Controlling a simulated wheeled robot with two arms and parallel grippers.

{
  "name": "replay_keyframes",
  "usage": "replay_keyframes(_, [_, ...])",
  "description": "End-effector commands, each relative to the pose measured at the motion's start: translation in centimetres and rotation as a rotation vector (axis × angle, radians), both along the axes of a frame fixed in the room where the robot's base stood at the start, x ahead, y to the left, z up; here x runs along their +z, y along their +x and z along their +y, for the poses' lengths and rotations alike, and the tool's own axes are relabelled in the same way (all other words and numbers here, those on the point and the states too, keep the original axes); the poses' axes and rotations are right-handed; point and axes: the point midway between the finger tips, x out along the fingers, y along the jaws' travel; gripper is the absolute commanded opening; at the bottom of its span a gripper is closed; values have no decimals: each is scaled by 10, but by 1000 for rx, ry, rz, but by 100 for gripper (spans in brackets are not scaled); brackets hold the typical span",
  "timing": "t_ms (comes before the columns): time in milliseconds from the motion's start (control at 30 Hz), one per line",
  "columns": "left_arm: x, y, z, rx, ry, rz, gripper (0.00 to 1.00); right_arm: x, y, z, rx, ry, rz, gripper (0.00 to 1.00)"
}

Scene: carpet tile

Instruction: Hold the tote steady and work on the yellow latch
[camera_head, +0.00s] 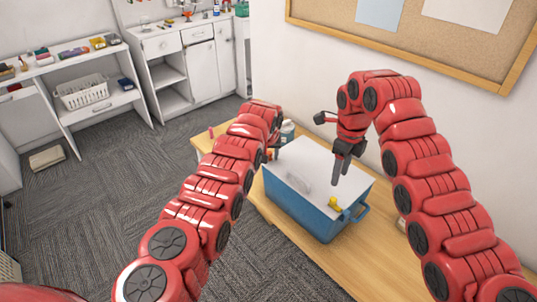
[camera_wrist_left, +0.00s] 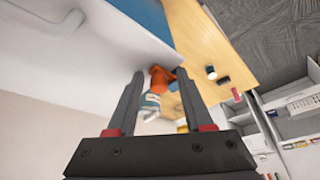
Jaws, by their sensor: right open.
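The blue tote (camera_head: 318,219) stands on the wooden table with its white lid (camera_head: 312,163) on top. The yellow latch (camera_head: 335,203) is at the lid's near edge. My right gripper (camera_head: 341,182) points down over the lid's right part, open and empty, behind the latch and apart from it. My left gripper is mostly hidden behind its own arm in the head view, at the tote's left far side. In the left wrist view my left gripper (camera_wrist_left: 160,74) is open, with the lid (camera_wrist_left: 95,42) and tote's blue wall (camera_wrist_left: 146,14) close by its fingertips.
The wooden table (camera_head: 300,248) has bare room in front of the tote. An orange object (camera_wrist_left: 160,79) and a blue-white container (camera_wrist_left: 150,103) lie beyond my left fingers. A corkboard (camera_head: 420,30) hangs on the wall. White cabinets (camera_head: 185,60) stand at the back left.

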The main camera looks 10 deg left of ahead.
Motion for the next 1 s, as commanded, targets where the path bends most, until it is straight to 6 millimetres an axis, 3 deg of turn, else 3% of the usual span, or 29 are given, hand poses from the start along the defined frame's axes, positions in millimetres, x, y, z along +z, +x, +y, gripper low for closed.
replay_keyframes(33, [0,0,-1,-1,0,-1,38,0,0,0,0,0,0,50])
replay_keyframes(200, [0,0,-1,-1,0,-1,8,0,0,0,0,0,0,50])
replay_keyframes(267, [0,0,-1,-1,-1,0,0,0,0,0,0,0,0,50])
replay_keyframes(1000, [-1,-1,2,2,2,3,0,0,0,0,0,0,0,50])
